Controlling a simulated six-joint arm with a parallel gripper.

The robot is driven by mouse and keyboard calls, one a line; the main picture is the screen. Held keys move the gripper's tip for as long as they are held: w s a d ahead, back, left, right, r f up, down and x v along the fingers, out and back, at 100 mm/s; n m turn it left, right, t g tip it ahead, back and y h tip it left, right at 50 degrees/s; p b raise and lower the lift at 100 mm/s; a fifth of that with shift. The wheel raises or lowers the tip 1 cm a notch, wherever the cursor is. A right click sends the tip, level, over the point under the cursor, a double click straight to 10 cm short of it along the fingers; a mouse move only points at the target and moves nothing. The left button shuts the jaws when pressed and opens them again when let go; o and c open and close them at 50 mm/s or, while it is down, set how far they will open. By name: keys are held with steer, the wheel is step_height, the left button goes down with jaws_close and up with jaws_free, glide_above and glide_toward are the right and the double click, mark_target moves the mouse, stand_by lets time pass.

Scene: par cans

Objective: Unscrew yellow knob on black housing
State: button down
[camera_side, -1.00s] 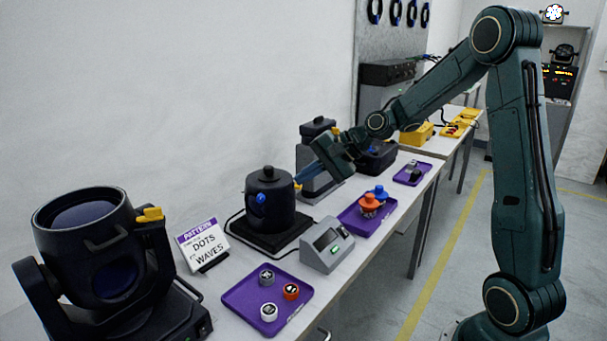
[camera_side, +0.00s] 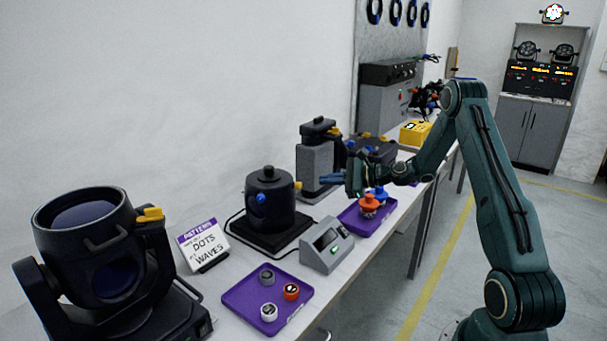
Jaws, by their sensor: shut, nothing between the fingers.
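The black housing (camera_side: 280,212) is a rounded pot shape with a lid, upright on a black base on the bench. A small yellow knob (camera_side: 298,185) sticks out of its right side, and a blue knob (camera_side: 261,198) is on its front. Whether the knob is partly unscrewed cannot be told.
A grey-and-black unit (camera_side: 313,160) stands just behind my fingers. A grey box with a display (camera_side: 325,250), a purple tray (camera_side: 352,222) with orange and blue knobs, and a front purple tray (camera_side: 240,300) with small caps share the bench. A lamp (camera_side: 85,250) with a yellow part stands at left.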

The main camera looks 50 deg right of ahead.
mark_target(298, 186)
steer(key=shift+d+f+m, duration=0.25)
steer(key=shift+d+m, duration=0.15)
steer(key=w+a, duration=0.3)
steer(key=w, duration=0.3)
stand_by(0.5)
steer(key=shift+w, duration=0.1)
steer(key=shift+f, duration=0.3)
stand_by(0.9)
